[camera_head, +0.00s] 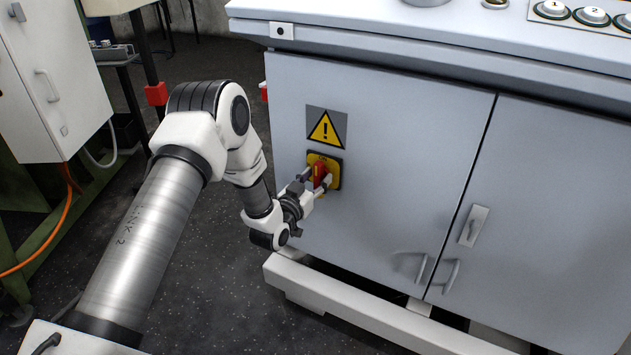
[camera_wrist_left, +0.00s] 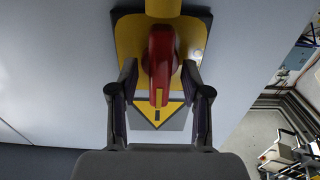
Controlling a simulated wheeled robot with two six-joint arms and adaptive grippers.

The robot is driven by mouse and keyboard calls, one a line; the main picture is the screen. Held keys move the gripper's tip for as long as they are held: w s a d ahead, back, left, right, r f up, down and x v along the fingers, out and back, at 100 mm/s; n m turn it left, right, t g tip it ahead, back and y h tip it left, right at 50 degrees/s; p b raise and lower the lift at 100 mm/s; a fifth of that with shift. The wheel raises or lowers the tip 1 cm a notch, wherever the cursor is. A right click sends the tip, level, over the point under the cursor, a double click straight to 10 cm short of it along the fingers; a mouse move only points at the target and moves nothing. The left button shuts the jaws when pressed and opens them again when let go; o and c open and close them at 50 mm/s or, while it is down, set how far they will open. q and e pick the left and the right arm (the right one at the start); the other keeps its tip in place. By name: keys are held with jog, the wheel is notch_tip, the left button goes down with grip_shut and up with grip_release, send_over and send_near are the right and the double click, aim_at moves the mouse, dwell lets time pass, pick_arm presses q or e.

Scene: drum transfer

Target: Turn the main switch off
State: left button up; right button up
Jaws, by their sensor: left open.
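The main switch is a red handle (camera_head: 320,174) on a yellow plate (camera_head: 333,163), mounted on the grey cabinet door below a warning sign (camera_head: 326,128). In the left wrist view the red handle (camera_wrist_left: 162,60) lies lengthwise between the two fingers, in front of its yellow plate (camera_wrist_left: 130,35). My left gripper (camera_head: 315,184) is at the switch. It also shows in the left wrist view (camera_wrist_left: 160,82), open, with one finger on each side of the handle. A gap shows on both sides. My right gripper is in neither view.
The grey cabinet (camera_head: 400,150) fills the right side, with door handles (camera_head: 473,226) and a white base rail (camera_head: 350,310). Push buttons (camera_head: 591,16) sit on its top. A white box (camera_head: 50,80) on a green frame stands at the left. Dark floor lies between.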

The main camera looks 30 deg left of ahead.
pick_arm(q)
grip_shut()
jog(key=shift+n, duration=0.4)
jog(key=n, duration=0.8)
jog(key=shift+a, duration=0.1)
jog(key=n+b, duration=0.1)
jog(key=n, duration=0.3)
jog(key=shift+f+n, duration=0.1)
jog(key=shift+n, duration=0.2)
jog(key=n+b, duration=0.1)
jog(key=n, duration=0.3)
jog(key=shift+n, duration=0.3)
